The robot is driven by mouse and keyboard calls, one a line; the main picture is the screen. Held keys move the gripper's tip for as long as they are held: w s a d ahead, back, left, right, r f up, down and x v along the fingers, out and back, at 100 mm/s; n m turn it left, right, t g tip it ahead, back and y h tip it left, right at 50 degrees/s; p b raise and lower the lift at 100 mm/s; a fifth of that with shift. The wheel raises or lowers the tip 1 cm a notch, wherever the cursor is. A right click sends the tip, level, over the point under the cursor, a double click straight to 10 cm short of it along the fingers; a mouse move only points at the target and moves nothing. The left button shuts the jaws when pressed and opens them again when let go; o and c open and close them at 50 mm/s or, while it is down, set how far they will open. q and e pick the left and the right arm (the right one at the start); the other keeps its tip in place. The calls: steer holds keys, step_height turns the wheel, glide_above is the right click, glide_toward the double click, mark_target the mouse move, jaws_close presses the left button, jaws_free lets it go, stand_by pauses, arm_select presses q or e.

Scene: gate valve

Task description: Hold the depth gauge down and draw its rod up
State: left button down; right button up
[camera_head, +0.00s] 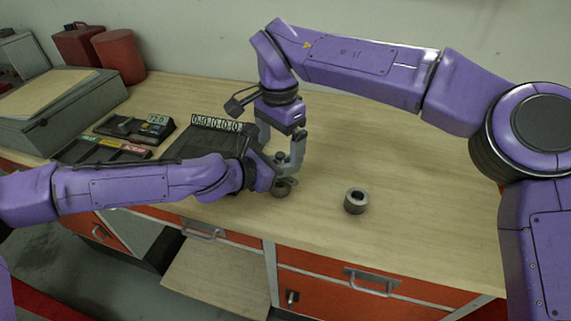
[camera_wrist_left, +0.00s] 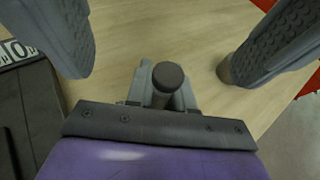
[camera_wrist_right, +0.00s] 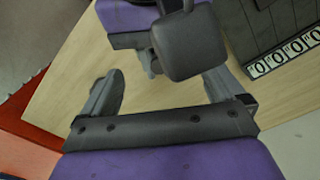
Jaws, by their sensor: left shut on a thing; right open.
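The depth gauge (camera_head: 281,189) stands near the bench's front edge, mostly covered by my grippers. Its dark round rod top (camera_wrist_left: 168,76) shows clearly in the left wrist view. My left gripper (camera_head: 274,182) comes in low from the left and is shut on the gauge's lower part. My right gripper (camera_head: 281,158) points down over the gauge, open, with one finger on each side of the rod top and apart from it. Its spread fingers also show in the right wrist view (camera_wrist_right: 163,80), where a dark housing hides the gauge.
A short metal ring (camera_head: 356,201) stands on the clear wooden bench top (camera_head: 430,215) to the right. A dark case with number plates (camera_head: 217,123) and a small display device (camera_head: 135,128) lie at left. Red cans (camera_head: 119,57) stand behind. Orange drawers (camera_head: 340,295) are below.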

mark_target(279, 154)
steer(key=f, duration=0.3)
steer(key=shift+s+a, duration=0.1)
steer(key=shift+a, duration=0.1)
steer(key=shift+d+f, duration=0.1)
steer(key=shift+f, duration=0.2)
steer(key=c, duration=1.1)
